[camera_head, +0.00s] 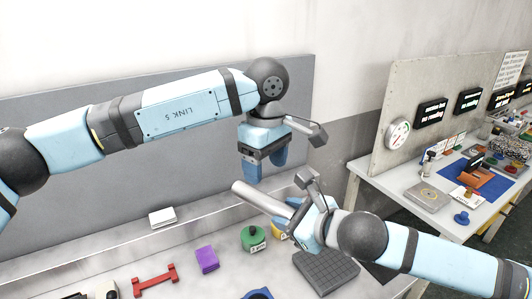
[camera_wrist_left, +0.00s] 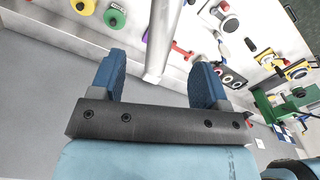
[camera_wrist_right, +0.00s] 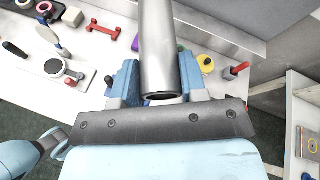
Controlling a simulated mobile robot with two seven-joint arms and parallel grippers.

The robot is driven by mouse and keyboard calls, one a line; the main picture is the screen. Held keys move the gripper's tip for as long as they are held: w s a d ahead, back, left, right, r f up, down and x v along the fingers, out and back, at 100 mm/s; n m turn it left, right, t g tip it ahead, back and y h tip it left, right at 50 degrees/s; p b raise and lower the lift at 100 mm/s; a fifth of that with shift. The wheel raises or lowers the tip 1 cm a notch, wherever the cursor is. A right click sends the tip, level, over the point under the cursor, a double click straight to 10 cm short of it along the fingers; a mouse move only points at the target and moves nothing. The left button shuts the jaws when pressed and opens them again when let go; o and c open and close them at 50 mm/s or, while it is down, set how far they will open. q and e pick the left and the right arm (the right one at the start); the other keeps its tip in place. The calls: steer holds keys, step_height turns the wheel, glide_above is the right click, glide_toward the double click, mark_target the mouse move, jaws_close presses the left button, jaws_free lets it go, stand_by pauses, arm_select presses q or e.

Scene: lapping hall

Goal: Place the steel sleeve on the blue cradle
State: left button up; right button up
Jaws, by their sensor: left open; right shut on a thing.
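The steel sleeve (camera_head: 262,200) is a plain grey tube held tilted above the bench by my right gripper (camera_head: 305,222). In the right wrist view the sleeve (camera_wrist_right: 158,45) runs between the fingers (camera_wrist_right: 157,75), its hollow near end towards me. My left gripper (camera_head: 263,165) is open and empty above the sleeve's far end. In the left wrist view the sleeve (camera_wrist_left: 162,40) appears in line with the gap between the open fingers (camera_wrist_left: 160,70). A blue thing (camera_head: 257,294) is cut off by the head view's lower edge; I cannot tell whether it is the blue cradle.
On the bench are a red bracket (camera_head: 155,280), a purple block (camera_head: 207,260), a green round weight (camera_head: 253,238), a dark gridded plate (camera_head: 325,272) and a white block (camera_head: 162,217). A grey panel (camera_head: 150,150) stands behind. Another table (camera_head: 430,212) stands at right.

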mark_target(266, 195)
arm_select(q)
step_height(266, 195, down, 9)
steer(key=shift+f, duration=0.2)
stand_by(0.3)
steer(key=c, duration=1)
steer(key=shift+c, duration=1.1)
arm_select(e)
steer(key=o, duration=1.1)
steer(key=shift+o, duration=0.2)
